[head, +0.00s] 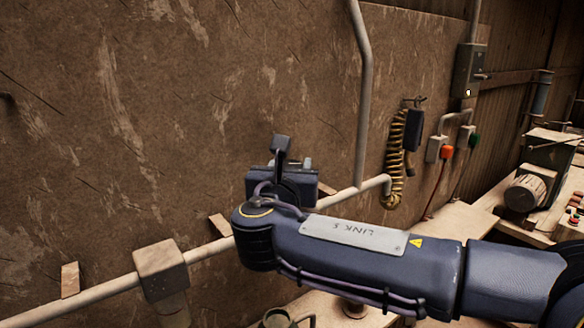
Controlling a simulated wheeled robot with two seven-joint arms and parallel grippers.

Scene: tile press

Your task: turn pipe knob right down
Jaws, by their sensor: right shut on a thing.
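My right arm comes in from the right and crosses in front of the wall pipe (208,250). My right gripper (283,175) is at the wall just above the pipe, beyond the bend of my arm. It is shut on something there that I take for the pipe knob. My own wrist and arm hide most of the knob, so its angle cannot be told. A small grey piece (307,163) shows beside the gripper. My left gripper is not in view.
A square junction box (162,270) sits on the pipe at lower left. A vertical pipe (363,100) runs up the wall. A coiled yellow hose (396,145), a grey switch box (469,70) and a workbench machine (545,175) are at right. The wall at upper left is clear.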

